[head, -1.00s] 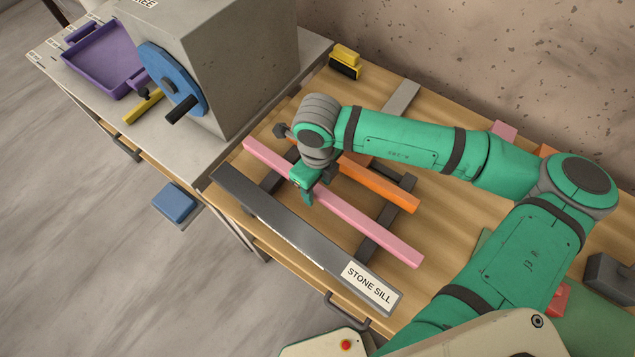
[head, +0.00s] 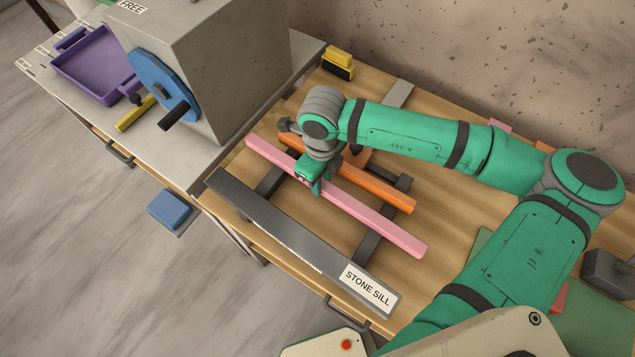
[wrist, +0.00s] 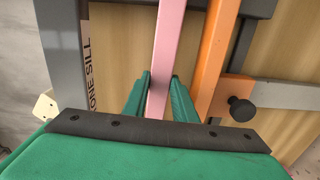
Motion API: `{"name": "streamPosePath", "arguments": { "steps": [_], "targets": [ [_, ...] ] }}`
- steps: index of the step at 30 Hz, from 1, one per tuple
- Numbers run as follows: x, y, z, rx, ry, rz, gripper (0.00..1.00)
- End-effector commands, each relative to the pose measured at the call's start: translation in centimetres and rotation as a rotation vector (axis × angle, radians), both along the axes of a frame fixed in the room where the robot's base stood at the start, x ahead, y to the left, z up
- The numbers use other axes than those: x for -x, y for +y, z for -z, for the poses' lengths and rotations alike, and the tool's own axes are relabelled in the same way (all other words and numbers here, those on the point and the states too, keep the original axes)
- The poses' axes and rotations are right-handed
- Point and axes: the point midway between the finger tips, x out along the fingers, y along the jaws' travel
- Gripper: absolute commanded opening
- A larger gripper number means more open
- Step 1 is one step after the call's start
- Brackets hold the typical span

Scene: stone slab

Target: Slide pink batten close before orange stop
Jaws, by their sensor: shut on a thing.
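The pink batten (head: 375,224) is a long bar lying across two dark cross rails, between the stone sill and the orange stop. My gripper (head: 312,182) is shut on the pink batten near its middle. In the wrist view the pink batten (wrist: 166,50) runs between the two green fingers of my gripper (wrist: 160,98). The orange stop (head: 380,190) is a bar roughly parallel to the batten on its far side; my gripper hides part of it. In the wrist view the orange stop (wrist: 214,50) stands right of the batten, with a narrow gap between them.
The dark stone sill (head: 270,225) lies along the near edge of the bench, parallel to the batten. A grey block machine with a blue wheel (head: 163,85) stands at left. A dark knob (wrist: 242,109) sits beside the orange stop. A yellow-black block (head: 338,64) lies at the back.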

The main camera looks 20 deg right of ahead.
Motion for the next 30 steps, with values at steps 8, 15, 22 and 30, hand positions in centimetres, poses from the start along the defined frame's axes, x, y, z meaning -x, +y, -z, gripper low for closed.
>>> {"name": "streamPosePath", "arguments": {
  "steps": [8, 15, 22, 30],
  "targets": [
    [-0.5, -0.8, 0.0, 0.001, 0.0, -0.005, 0.0],
    [-0.5, -0.7, 0.0, 0.001, -0.001, -0.006, 0.34],
    [-0.5, -0.7, 0.0, 0.0, 0.0, -0.006, 0.47],
    [-0.6, -0.8, -1.1, 0.001, -0.002, -0.006, 0.47]
  ]
}}
